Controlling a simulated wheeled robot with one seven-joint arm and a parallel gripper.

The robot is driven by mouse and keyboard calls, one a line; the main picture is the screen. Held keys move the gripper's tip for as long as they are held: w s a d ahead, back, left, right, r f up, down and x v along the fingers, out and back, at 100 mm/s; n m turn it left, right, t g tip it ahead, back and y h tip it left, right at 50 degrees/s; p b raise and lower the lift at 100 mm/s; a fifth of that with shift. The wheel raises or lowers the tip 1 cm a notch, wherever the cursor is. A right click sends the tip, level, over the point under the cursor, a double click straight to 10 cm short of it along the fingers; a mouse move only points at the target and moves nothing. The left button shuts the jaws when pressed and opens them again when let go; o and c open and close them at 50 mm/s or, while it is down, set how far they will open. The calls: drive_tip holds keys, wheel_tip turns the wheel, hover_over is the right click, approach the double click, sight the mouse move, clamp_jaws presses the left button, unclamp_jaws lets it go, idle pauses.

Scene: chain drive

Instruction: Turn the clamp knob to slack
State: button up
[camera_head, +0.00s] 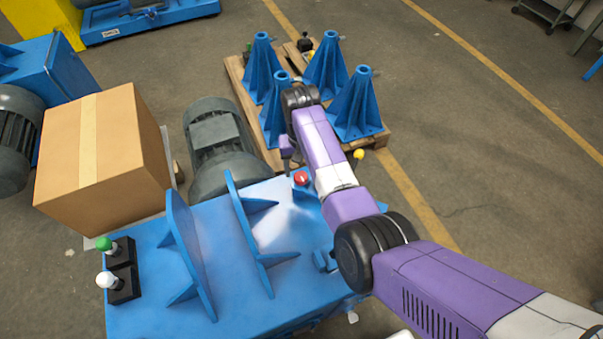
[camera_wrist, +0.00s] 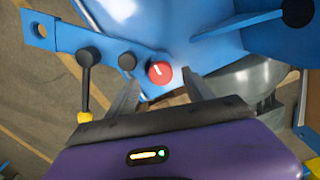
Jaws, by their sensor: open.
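A round red knob (camera_head: 301,178) with a white pointer mark, which looks like the clamp knob, sits at the far edge of the blue machine bench (camera_head: 140,320). The red knob (camera_wrist: 159,72) also shows in the wrist view, its mark pointing roughly up and slightly left. My gripper (camera_wrist: 160,88) is open and empty there, with one finger on either side of the knob's line. Whether the fingers reach around the knob or stop short of it I cannot tell. In the head view my gripper is mostly hidden by the arm.
A lever with a yellow ball (camera_head: 358,154) stands near the knob. Blue upright plates (camera_head: 245,230) rise from the bench. A grey motor (camera_head: 215,145), a cardboard box (camera_head: 95,160) and a pallet (camera_head: 240,85) with blue stands lie beyond. Green (camera_head: 104,243) and white (camera_head: 107,280) knobs are at left.

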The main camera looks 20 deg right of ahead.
sight(301, 177)
drive_tip(key=shift+f, duration=1.9)
clamp_jaws()
